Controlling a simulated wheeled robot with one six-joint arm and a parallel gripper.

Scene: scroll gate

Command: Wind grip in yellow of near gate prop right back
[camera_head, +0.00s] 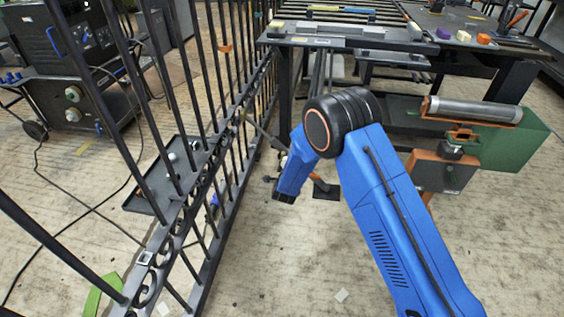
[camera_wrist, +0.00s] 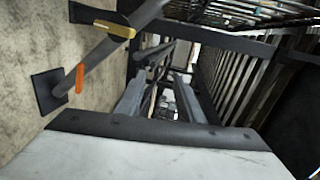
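The gate (camera_head: 232,130) is a row of dark upright bars with scrollwork at its foot, left of my arm. A slanted grey prop with an orange part (camera_head: 322,184) and a dark foot plate (camera_head: 330,191) stands beside it, partly hidden behind my arm. In the wrist view the prop (camera_wrist: 92,72) shows at upper left, with a yellow grip (camera_wrist: 115,25) and an orange handle (camera_wrist: 80,78). My gripper (camera_wrist: 160,100) has two grey fingers apart with nothing seen held between them. The yellow grip lies off to their left, apart from them.
A dark workbench (camera_head: 345,42) stands at the back right. A green block with a metal roller (camera_head: 475,110) is right of my arm. A dark tray (camera_head: 165,180) and a black machine (camera_head: 70,75) with cables are beyond the gate. Floor in front is mostly clear.

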